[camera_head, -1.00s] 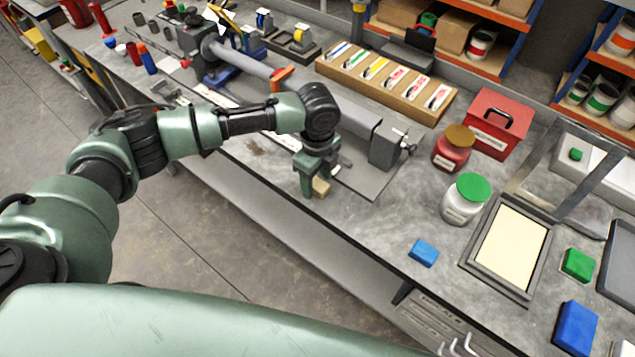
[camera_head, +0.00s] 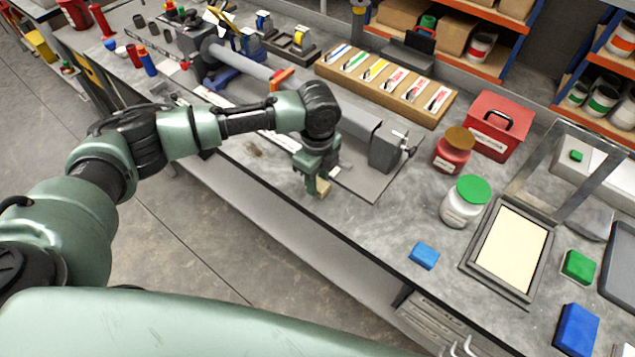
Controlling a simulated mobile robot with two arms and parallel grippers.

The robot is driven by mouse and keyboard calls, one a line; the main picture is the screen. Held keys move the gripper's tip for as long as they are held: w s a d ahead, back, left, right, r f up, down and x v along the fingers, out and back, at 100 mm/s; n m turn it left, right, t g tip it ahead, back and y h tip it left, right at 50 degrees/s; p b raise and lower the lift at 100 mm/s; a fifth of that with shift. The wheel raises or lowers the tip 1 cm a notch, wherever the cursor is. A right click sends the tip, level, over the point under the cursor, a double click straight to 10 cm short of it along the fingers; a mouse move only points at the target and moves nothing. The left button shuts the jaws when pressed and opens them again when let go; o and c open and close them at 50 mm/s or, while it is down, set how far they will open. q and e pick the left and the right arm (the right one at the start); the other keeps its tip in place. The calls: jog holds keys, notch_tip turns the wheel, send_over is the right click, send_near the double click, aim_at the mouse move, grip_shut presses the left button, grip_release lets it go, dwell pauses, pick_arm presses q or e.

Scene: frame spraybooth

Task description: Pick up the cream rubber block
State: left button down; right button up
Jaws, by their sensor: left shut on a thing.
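The cream rubber block (camera_head: 323,188) is a small tan piece near the front edge of the grey workbench (camera_head: 385,235). My left gripper (camera_head: 317,187) points down at it and is shut on it. The fingers hide part of the block. I cannot tell whether the block touches the bench top. My right gripper is not in view.
Behind the gripper lies a long grey tool with a clamp (camera_head: 386,150) on a plate. To the right stand a green-lidded jar (camera_head: 462,203), a red jar (camera_head: 452,149), a blue block (camera_head: 424,255) and a framed screen (camera_head: 510,250). The bench between gripper and blue block is clear.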

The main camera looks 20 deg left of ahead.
aim_at(318, 183)
pick_arm(q)
notch_tip(318, 183, up, 19)
jog(key=b, duration=0.3)
jog(key=shift+f, duration=0.1)
